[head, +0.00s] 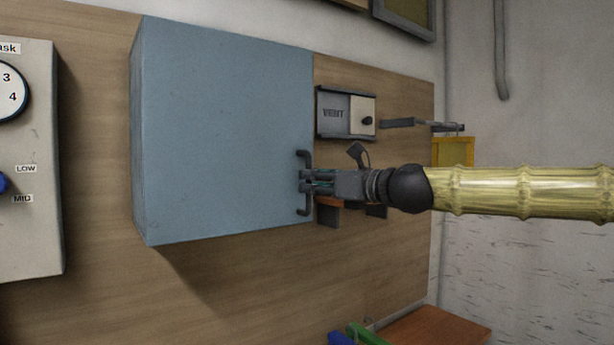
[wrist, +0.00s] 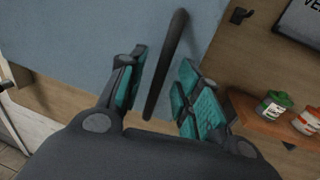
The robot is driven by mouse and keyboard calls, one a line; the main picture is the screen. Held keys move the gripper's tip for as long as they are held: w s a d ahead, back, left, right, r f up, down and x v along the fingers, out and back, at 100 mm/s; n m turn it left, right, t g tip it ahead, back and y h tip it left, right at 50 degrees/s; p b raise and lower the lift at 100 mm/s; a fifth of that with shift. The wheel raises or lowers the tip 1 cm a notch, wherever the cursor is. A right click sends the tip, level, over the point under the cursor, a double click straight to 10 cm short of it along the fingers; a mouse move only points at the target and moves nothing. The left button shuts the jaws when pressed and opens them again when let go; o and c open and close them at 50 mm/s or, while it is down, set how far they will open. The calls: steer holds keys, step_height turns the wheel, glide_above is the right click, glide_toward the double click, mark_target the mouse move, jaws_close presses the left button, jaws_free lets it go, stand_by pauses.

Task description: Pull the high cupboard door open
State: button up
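The high cupboard (head: 140,150) is a blue-grey box on the wooden wall panel. Its door (head: 220,125) looks shut, with a dark bar handle (head: 304,208) near the right edge. My gripper (head: 306,182) reaches in from the right at the handle. In the wrist view the handle (wrist: 172,45) runs between the teal-padded fingers of my gripper (wrist: 163,72). The fingers stand apart, with a visible gap on each side of the bar. The blue door surface (wrist: 80,35) lies behind the handle. The gripper hides the handle's middle in the head view.
A small vent box (head: 346,112) is on the panel right of the cupboard. A wooden shelf (wrist: 255,119) with small jars (wrist: 274,104) is beside my right finger. A control box (head: 30,150) with a dial is at the far left. The panel below the cupboard is clear.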

steer(key=shift+p+x, duration=0.35)
steer(key=shift+x, duration=0.85)
